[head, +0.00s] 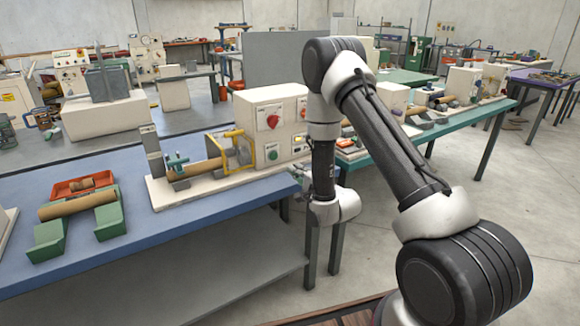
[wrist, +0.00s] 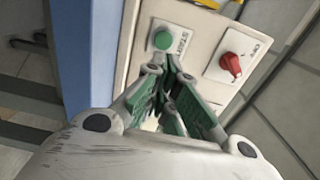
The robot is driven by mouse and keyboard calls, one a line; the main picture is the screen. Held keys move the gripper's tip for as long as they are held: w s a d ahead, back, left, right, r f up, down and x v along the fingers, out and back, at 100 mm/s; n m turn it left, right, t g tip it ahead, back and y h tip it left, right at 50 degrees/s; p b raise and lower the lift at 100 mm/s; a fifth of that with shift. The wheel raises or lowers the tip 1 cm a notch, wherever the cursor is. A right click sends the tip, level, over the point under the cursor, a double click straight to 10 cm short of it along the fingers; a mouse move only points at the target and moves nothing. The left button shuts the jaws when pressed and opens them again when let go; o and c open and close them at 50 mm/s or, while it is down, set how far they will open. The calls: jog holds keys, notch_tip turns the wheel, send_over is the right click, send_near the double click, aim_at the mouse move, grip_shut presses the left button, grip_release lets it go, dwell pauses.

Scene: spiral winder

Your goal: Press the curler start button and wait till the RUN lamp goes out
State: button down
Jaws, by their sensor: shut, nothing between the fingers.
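The curler (head: 215,170) is a cream machine on a white base on the blue table, with a brown tube on it and a yellow guard. Its control box (head: 262,104) faces my arm. The green start button (wrist: 163,40) sits on a plate marked START in the wrist view; it also shows low on the box in the head view (head: 272,154). My gripper (wrist: 165,66) is shut and empty, its green fingertips close below the button. I cannot tell whether they touch it. A small pale, bright patch (head: 299,137) shows on the box; I cannot read whether it is the RUN lamp.
A red knob (wrist: 231,63) sits right of the button in the wrist view. Green cradles (head: 112,214) with a brown tube and an orange tray (head: 66,190) stand on the blue table (head: 155,238). A green-topped table (head: 400,145) with other machines stands right behind.

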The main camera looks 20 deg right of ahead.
jog(key=shift+v, duration=1.65)
